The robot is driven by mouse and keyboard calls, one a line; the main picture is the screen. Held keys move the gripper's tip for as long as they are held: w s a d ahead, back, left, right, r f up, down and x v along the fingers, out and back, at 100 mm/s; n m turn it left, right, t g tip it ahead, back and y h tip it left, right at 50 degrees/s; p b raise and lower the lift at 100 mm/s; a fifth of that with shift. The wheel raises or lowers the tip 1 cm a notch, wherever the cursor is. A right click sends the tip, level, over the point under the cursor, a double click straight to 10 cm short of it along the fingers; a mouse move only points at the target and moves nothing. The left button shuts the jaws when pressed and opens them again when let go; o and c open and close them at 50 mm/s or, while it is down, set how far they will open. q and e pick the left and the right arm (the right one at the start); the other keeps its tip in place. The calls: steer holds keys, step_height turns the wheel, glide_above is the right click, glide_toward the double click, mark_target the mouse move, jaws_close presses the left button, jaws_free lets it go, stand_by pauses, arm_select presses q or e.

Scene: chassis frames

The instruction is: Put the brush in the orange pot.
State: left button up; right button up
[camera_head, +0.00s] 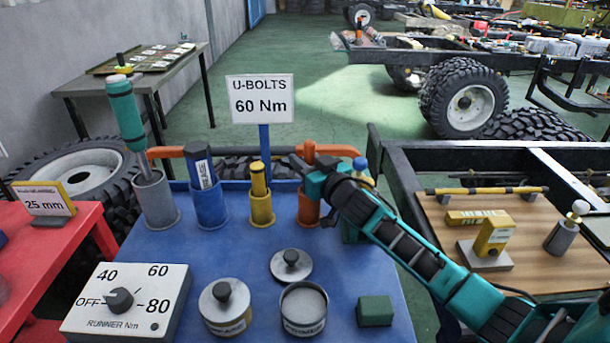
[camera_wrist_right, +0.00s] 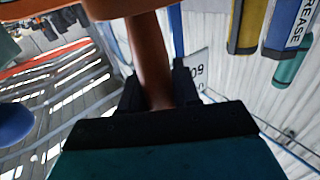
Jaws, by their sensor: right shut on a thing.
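The brush shows as an upright orange-brown handle (camera_head: 308,152) above the orange pot (camera_head: 308,212) on the blue table. My right gripper (camera_head: 311,170) is shut on this handle, just over the pot. In the right wrist view, which is upside down, the handle (camera_wrist_right: 150,50) stands between the fingers of my right gripper (camera_wrist_right: 157,88). A wide orange-brown part crosses the top of that view. The brush's lower end is hidden, so I cannot tell whether it is inside the pot or above it. My left gripper is not in view.
A grey pot (camera_head: 160,205) with a teal-handled tool, a blue pot (camera_head: 210,212) with a grease tube and a yellow pot (camera_head: 262,213) stand to the left. A green pot is partly behind my right arm. Tins and a dial box (camera_head: 90,290) stand in front.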

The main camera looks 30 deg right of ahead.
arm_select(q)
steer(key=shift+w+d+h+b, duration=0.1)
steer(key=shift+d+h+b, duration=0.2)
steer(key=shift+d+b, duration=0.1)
arm_select(e)
step_height(320, 180, down, 3)
steer(key=shift+f, duration=0.15)
steer(key=o, duration=1.1)
steer(key=shift+c, duration=0.2)
arm_select(q)
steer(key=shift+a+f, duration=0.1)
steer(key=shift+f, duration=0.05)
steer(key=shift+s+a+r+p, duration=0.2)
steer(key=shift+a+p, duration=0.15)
steer(key=shift+p, duration=0.25)
arm_select(e)
steer(key=s+d, duration=0.1)
steer(key=s, duration=1.1)
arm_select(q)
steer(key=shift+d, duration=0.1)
